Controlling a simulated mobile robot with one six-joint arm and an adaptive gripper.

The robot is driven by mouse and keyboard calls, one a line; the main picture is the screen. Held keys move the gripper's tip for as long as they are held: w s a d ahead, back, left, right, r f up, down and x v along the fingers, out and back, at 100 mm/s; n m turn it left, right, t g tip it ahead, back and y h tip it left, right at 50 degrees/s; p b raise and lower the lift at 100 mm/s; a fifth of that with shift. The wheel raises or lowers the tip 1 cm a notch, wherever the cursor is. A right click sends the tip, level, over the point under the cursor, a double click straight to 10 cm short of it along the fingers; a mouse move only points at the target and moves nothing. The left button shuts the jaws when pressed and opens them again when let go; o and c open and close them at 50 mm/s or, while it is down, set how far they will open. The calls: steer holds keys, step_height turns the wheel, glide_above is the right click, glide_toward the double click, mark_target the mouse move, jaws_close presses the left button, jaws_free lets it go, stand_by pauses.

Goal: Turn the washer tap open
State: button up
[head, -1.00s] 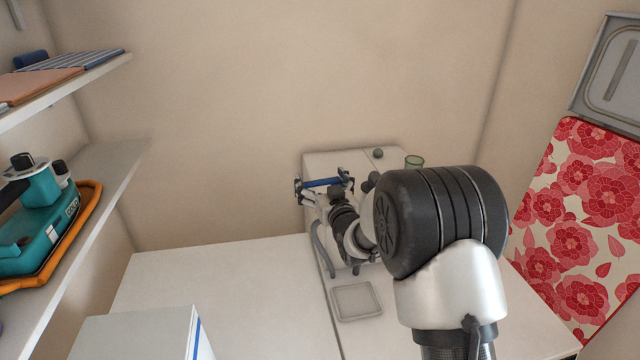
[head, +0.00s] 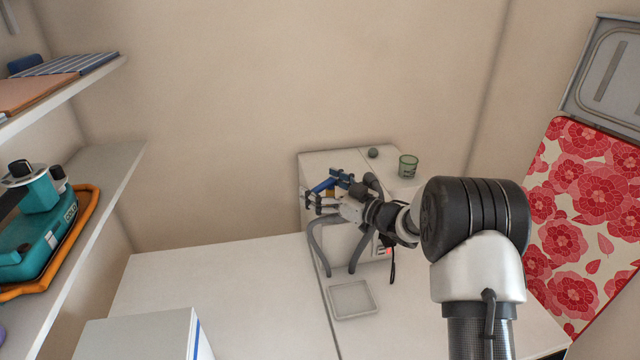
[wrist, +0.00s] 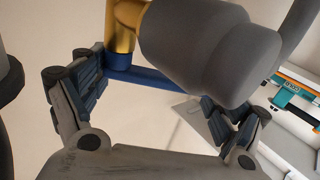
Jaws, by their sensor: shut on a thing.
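The washer tap's blue handle (head: 324,186) is at the upper left of the white manifold box (head: 342,242) in the head view. In the wrist view the blue handle (wrist: 150,80) runs across between my finger pads, with a brass stem (wrist: 123,28) above its left part. My gripper (head: 318,203) is at the tap and shut on the blue handle; its fingers (wrist: 155,98) stand at either side of the bar. A large grey rounded part (wrist: 205,50) hides part of the handle's right side. The tap's body is mostly hidden.
Grey hoses (head: 316,248) hang at the box's front above a shallow grey tray (head: 352,299). A green glass (head: 408,166) and a small green ball (head: 373,153) are on top of the box. The white counter (head: 225,285) to the left is mostly clear.

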mark_target(321, 186)
steer(key=shift+r, duration=0.1)
steer(key=o, duration=1.3)
step_height(321, 186, up, 10)
steer(key=shift+f, duration=0.1)
